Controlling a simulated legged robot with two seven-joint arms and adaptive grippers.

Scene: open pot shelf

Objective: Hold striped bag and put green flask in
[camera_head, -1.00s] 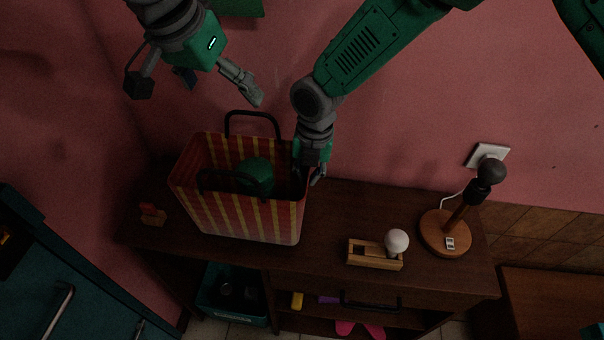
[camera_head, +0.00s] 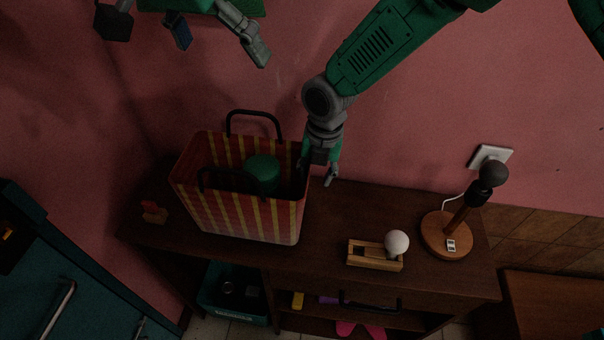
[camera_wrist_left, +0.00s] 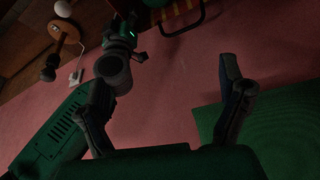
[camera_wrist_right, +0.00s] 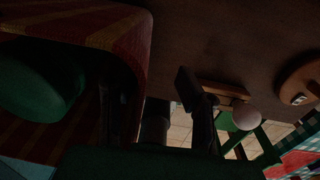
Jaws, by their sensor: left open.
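The red and yellow striped bag (camera_head: 240,215) stands upright on the wooden cabinet, its black handles raised. The green flask (camera_head: 263,172) is inside it, only its upper part showing; it also shows at the left of the right wrist view (camera_wrist_right: 38,85). My left gripper (camera_head: 219,47) is open and empty, high above the bag near the wall. My right gripper (camera_head: 317,173) is at the bag's right rim with its fingers apart. In the right wrist view one finger is on the bag's inner side and the other is outside; contact with the wall is unclear.
A wooden block with a white ball (camera_head: 396,243) and a lamp with a round wooden base (camera_head: 446,235) stand right of the bag. A small red and wooden item (camera_head: 154,212) lies at its left. The pink wall is close behind. A teal bin (camera_head: 232,294) sits below.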

